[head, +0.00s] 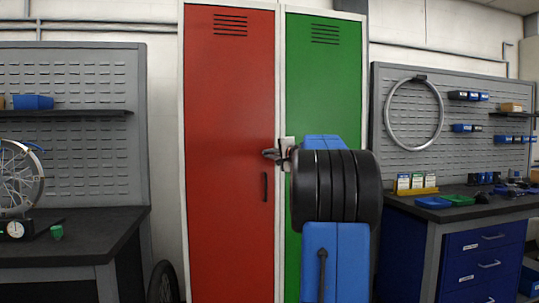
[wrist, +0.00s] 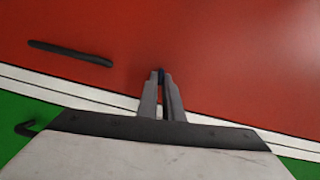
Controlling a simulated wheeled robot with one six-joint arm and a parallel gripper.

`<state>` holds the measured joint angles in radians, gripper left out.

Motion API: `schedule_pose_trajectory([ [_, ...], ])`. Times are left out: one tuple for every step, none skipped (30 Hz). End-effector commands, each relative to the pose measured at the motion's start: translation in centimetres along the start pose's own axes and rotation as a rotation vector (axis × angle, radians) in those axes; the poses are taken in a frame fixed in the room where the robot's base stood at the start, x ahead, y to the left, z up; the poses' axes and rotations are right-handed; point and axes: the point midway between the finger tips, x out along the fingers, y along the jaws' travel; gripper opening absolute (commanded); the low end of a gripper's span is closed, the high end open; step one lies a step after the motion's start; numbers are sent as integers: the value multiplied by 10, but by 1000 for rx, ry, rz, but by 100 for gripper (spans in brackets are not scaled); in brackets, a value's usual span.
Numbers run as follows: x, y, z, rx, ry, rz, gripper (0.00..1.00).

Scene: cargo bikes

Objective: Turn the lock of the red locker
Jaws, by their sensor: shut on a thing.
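The red locker (head: 228,110) stands upright in the middle of the head view with its door shut. Its black bar handle (head: 264,187) is on the right side of the door, and it also shows in the wrist view (wrist: 70,53). My gripper (head: 270,154) is at the right edge of the red door, above the handle. In the wrist view my gripper (wrist: 162,86) has its two grey fingers close together on the lock (wrist: 161,75). Only a small dark bit of the lock shows at the fingertips, so its turn angle cannot be told.
A green locker (head: 322,90) adjoins on the right, partly behind my arm. A dark workbench (head: 90,232) with a wheel (head: 18,180) stands at left. Another bench (head: 440,215) with trays stands at right. A tyre (head: 162,283) is on the floor left of the lockers.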

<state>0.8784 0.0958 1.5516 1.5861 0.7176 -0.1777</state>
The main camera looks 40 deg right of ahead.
Motion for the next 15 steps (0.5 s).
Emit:
schedule_pose_trajectory([
  [0,2,0,24,1,-7,0],
  [0,2,0,38,1,-13,0],
  [0,3,0,54,0,-20,0],
  [0,3,0,65,0,-25,0],
  [0,3,0,75,0,-29,0],
  [0,3,0,87,0,-34,0],
  [0,3,0,95,0,-37,0],
  [0,3,0,102,0,-40,0],
  [0,3,0,110,0,-44,0],
  [0,3,0,115,0,-46,0],
  [0,3,0,119,0,-47,0],
  [0,3,0,123,0,-49,0],
  [0,3,0,126,0,-50,0],
  [0,3,0,128,0,-51,0],
  [0,3,0,130,0,-52,0],
])
